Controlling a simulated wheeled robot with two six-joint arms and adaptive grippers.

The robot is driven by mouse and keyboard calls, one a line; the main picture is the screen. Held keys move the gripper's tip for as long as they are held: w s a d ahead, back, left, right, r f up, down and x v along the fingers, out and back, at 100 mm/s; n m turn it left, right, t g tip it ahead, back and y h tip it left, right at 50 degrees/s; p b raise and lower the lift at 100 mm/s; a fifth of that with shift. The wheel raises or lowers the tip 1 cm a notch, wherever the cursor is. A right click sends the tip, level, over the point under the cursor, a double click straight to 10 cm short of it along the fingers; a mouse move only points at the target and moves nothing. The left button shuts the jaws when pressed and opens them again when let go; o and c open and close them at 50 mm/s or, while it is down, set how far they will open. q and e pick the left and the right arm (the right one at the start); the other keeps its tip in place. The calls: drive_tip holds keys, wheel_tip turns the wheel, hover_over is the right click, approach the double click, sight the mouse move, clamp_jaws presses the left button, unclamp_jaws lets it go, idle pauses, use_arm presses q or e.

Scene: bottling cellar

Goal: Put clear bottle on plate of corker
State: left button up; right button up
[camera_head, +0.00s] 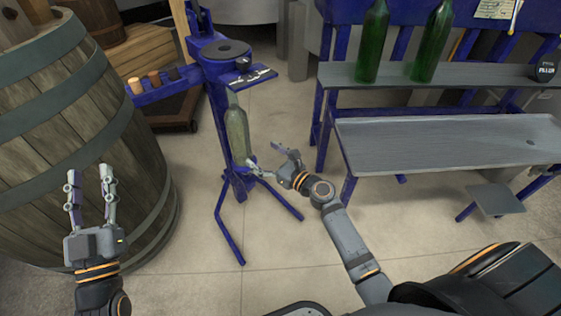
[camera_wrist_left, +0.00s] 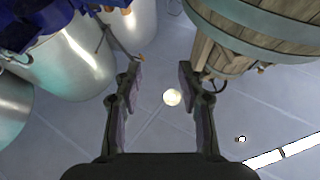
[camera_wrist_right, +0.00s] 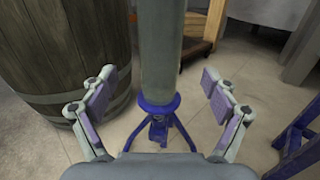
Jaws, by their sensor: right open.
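The clear bottle (camera_head: 236,132), pale grey-green, stands upright in the blue floor corker (camera_head: 226,60), under its head. Its foot appears to rest on the corker's small plate (camera_wrist_right: 160,104); the contact is hard to make out. In the right wrist view the bottle (camera_wrist_right: 160,50) rises between my spread fingers, with gaps on both sides. My right gripper (camera_head: 264,156) is open beside the bottle's lower part, to the right of it in the head view. My left gripper (camera_head: 87,178) is open and empty in front of the barrel, far from the corker.
A large wooden barrel (camera_head: 75,125) stands left of the corker. Several corks (camera_head: 154,79) sit on the corker's blue side arm. A blue bench with a grey shelf (camera_head: 400,74) bearing two green bottles (camera_head: 373,42) is at right. The corker's legs (camera_head: 228,235) spread over open floor.

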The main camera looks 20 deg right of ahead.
use_arm(q)
drive_tip(key=shift+s+d+f, duration=0.2)
drive_tip(key=shift+d+f, duration=0.05)
drive_tip(key=shift+f, duration=0.35)
use_arm(e)
drive_tip(key=s+d+r+n+t+h, duration=0.3)
drive_tip(key=s+r+n, duration=0.4)
drive_tip(key=n, duration=0.8)
drive_tip(key=s+d+r+n+t+h, duration=0.3)
drive_tip(key=s+r+n, duration=0.4)
drive_tip(key=r+n, duration=0.4)
drive_tip(key=d+n+t, duration=0.1)
drive_tip(key=n, duration=0.4)
drive_tip(key=shift+s+r+n+h, duration=0.25)
drive_tip(key=shift+r+n+h, duration=0.05)
drive_tip(key=shift+r+h, duration=0.1)
use_arm(q)
drive_tip(key=shift+r, duration=0.1)
